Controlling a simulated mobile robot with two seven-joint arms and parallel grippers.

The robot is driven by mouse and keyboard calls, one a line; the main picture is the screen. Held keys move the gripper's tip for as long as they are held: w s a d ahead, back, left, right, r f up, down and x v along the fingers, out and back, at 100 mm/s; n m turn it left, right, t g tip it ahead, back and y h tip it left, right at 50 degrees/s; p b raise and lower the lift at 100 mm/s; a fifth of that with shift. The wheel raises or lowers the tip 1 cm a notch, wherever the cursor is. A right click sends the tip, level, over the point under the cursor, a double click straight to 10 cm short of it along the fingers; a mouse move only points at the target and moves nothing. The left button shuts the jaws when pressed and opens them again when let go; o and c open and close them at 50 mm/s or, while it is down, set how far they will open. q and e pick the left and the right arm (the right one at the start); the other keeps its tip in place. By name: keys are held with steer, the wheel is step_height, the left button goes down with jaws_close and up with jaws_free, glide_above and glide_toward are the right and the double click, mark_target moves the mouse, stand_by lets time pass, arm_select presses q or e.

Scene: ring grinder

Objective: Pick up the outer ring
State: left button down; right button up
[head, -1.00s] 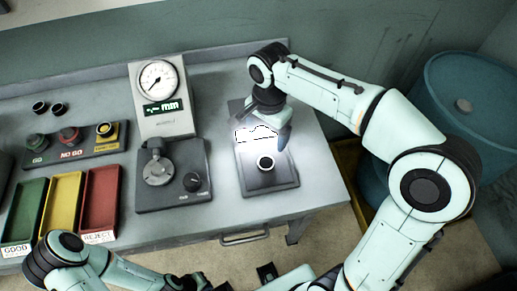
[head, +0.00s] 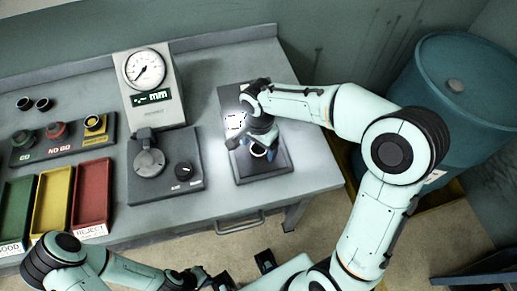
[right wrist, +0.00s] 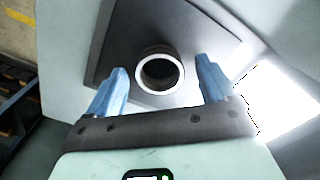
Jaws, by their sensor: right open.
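A dark ring with a bright rim (head: 258,155) lies on the dark plate (head: 268,174) at the right part of the bench; I take it to be the outer ring. In the right wrist view the ring (right wrist: 160,54) sits between the two blue fingers, its round hole facing me. My right gripper (right wrist: 158,88) is open, with a gap between each finger and the ring. In the head view my right gripper (head: 250,142) is just above the ring and partly covers it. My left gripper (head: 215,281) is low at the bottom edge, partly cut off, away from the bench top.
A gauge stand (head: 151,90) and a grey base with a knob (head: 166,187) stand left of the plate. Green, yellow and red trays (head: 90,192) lie further left, below a go/no-go block (head: 62,142). Two dark rings (head: 43,104) lie at the far left. A blue barrel (head: 450,100) stands right.

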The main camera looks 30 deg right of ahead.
steer(key=c, duration=1.3)
